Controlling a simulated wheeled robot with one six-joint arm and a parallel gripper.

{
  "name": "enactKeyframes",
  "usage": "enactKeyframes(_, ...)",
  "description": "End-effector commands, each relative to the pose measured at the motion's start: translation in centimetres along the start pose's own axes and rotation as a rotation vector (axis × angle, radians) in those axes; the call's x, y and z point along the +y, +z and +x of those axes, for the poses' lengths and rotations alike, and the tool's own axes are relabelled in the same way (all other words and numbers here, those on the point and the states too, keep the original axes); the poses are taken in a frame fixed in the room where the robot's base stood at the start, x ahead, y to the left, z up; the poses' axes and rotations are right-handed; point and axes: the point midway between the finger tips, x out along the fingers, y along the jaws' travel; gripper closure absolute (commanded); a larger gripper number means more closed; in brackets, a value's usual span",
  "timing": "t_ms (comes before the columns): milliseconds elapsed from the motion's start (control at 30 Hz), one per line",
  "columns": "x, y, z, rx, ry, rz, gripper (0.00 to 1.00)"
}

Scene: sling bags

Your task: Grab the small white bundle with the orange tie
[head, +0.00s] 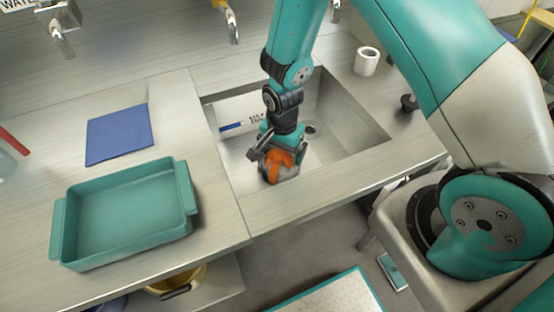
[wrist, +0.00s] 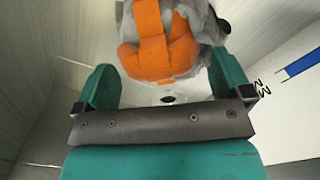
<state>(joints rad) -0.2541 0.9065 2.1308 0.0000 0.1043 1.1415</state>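The small bundle is greyish white with a wide orange tie (head: 280,161). In the head view it hangs at the tip of my gripper (head: 268,150), over the sink near its front edge. In the wrist view the bundle (wrist: 190,52) fills the top middle, its orange bands crossing.
The sink (head: 362,138) is sunk into a metal counter. An empty teal tray (head: 124,259) and a blue cloth (head: 118,134) lie to the left. A white cup (head: 367,61) stands behind right. Taps (head: 231,24) line the back wall.

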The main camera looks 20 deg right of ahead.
Motion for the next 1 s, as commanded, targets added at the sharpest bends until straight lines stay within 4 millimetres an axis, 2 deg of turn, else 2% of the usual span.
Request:
enactKeyframes(33,0.0,0.0,0.0,0.000,0.000,0.000,0.13)
enactKeyframes(333,0.0,0.0,0.0,0.000,0.000,0.000,0.82)
enactKeyframes(600,-0.1,0.0,-0.2,0.001,-0.001,0.000,0.83)
enactKeyframes(767,-0.1,-0.1,-1.2,0.002,-0.004,0.000,0.83)
enactKeyframes(867,-0.1,-0.1,-2.9,0.003,-0.006,0.000,0.83)
enactKeyframes(1000,-0.2,-0.1,-6.8,0.004,-0.009,0.000,0.83)
